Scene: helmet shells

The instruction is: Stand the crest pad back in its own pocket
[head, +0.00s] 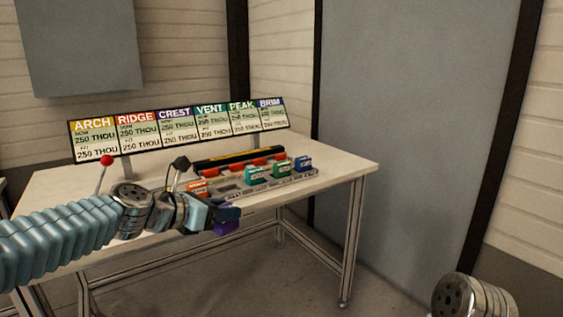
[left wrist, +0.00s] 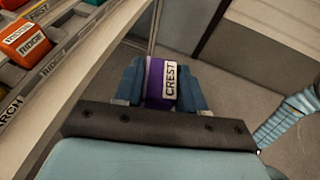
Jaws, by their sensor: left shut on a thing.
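The purple crest pad (head: 226,229) is held beyond the table's front edge, below my left gripper (head: 224,215). In the left wrist view the crest pad (left wrist: 158,82) sits between the two blue fingers, its white CREST label turned sideways. The gripper is shut on it. The pocketed rack (head: 240,190) lies on the table behind the gripper. There is a gap in its row between the orange-red ridge pad (head: 197,187) and the green pad (head: 257,174). My left arm partly hides the rack's left end. My right gripper is out of view.
A sign board (head: 180,130) stands at the back. A red-knobbed lever (head: 105,162) rises at left. The table's right end is clear.

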